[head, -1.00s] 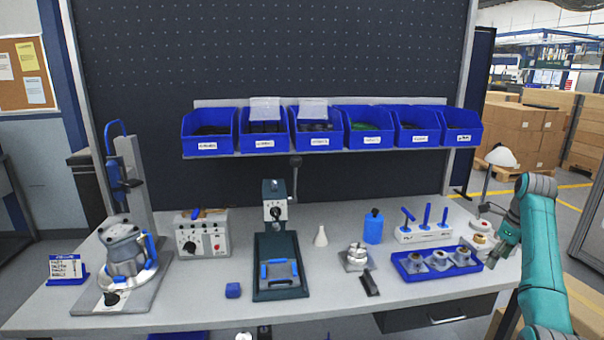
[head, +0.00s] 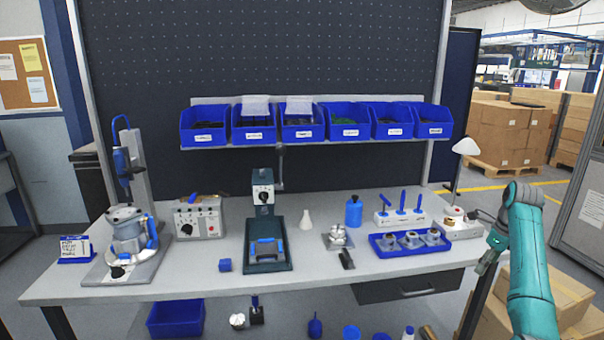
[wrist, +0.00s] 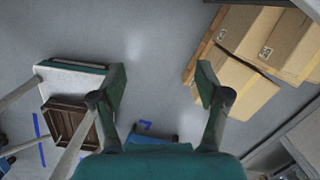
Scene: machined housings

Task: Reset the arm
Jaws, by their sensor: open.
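My gripper (head: 487,262) is at the right of the head view, just beyond the right end of the workbench (head: 110,290). In the wrist view my gripper (wrist: 162,85) shows two fingers spread wide apart with nothing between them. It points down toward the grey floor. My teal arm rises from the lower right of the head view. The machined housings (head: 411,240) stand in a row in a blue tray (head: 390,253) on the bench, to the left of my gripper.
Cardboard boxes (head: 570,310) are stacked low at the right, near my arm; boxes (wrist: 240,40) also show in the wrist view. A white lamp (head: 466,146) stands at the bench's right end. Blue bins (head: 208,127) line a shelf. The floor below my gripper is partly clear.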

